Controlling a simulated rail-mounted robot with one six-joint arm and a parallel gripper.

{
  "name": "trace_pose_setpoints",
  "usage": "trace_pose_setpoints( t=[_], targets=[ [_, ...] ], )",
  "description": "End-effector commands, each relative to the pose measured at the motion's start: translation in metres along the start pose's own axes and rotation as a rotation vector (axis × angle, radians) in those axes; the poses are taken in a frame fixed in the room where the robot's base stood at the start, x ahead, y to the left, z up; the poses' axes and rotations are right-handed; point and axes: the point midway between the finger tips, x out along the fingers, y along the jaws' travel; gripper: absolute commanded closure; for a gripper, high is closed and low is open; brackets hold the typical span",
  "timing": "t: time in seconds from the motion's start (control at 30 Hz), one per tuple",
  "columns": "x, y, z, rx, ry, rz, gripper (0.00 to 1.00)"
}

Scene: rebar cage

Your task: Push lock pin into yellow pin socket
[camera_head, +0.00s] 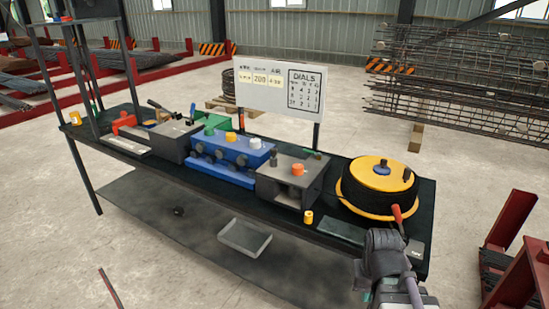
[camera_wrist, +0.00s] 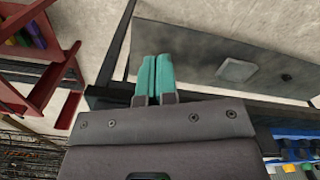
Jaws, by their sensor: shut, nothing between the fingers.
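My gripper (camera_wrist: 153,62) shows in the wrist view with its two teal fingers closed together and nothing between them. In the head view my grey wrist is at the lower right, by the bench's front right corner; the fingertips are not clear there. A small yellow cylinder (camera_head: 308,217) stands at the bench's front edge, left of my wrist. Another yellow cylinder (camera_head: 75,118) stands at the far left end. I cannot tell which, if either, is the pin socket. No lock pin can be made out for sure. My gripper touches none of these.
The dark bench (camera_head: 342,233) carries a black and yellow drum (camera_head: 378,187), a red-handled lever (camera_head: 397,213), a blue block with knobs (camera_head: 228,158) and grey boxes. A grey tray (camera_head: 244,238) lies on the lower shelf. A red frame (camera_head: 510,225) stands at right.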

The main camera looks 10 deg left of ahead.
Motion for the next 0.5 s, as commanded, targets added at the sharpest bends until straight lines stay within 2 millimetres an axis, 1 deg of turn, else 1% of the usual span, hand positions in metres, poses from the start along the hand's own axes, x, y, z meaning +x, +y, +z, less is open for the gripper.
trace_pose_setpoints(
  t=[0.3, 0.5],
  targets=[
    [0.0000, 0.0000, 0.0000, 0.000, 0.000, 0.000, 1.00],
    [0.0000, 0.0000, 0.0000, 0.000, 0.000, 0.000, 0.81]
  ],
)
